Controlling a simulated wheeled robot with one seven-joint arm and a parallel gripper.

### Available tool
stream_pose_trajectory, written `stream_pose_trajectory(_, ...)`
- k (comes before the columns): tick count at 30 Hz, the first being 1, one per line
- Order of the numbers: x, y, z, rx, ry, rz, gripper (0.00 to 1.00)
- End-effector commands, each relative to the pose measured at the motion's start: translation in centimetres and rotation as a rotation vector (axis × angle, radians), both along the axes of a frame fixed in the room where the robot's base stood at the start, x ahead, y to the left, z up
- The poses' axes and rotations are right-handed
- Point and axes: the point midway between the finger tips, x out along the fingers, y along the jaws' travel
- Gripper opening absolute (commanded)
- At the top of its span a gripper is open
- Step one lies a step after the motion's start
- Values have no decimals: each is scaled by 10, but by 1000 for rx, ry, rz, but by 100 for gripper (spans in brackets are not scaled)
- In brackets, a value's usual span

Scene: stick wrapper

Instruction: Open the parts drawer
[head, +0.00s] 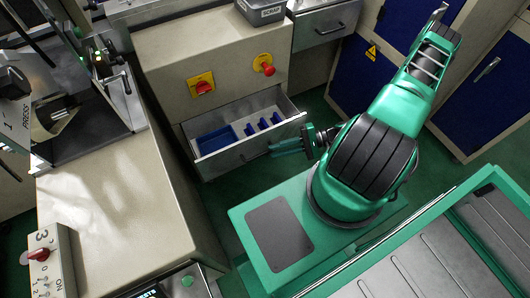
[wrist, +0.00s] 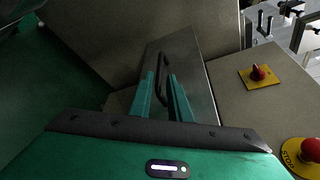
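The parts drawer (head: 232,158) is pulled out of the beige cabinet in the head view, and its inside shows blue bins and dividers (head: 214,142). Its grey metal front also shows in the wrist view (wrist: 197,72), with a dark bar handle (wrist: 164,66). My gripper (head: 278,146) is at the drawer front in the head view. In the wrist view my gripper's two green fingers (wrist: 161,78) stand on either side of the handle, with a narrow gap between them. The fingers look apart, and firm contact with the handle does not show.
A red knob on a yellow plate (head: 202,85) and a red emergency button (head: 264,65) are above the drawer. A second metal drawer (head: 325,24) is shut at the back. Blue-door cabinets (head: 486,95) stand at the right. Green floor (head: 228,190) shows below the open drawer.

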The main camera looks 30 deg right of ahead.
Motion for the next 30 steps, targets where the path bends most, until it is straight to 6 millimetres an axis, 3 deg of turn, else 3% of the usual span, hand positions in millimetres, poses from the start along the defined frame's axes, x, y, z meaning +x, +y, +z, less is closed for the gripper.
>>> stream_pose_trajectory(3, -5, -16, 3, -2, 1, -1, 17)
stream_pose_trajectory(9, -10, -28, 6, 0, 2, 1, 17)
stream_pose_trajectory(30, -11, -34, 10, -23, 9, 24, 17)
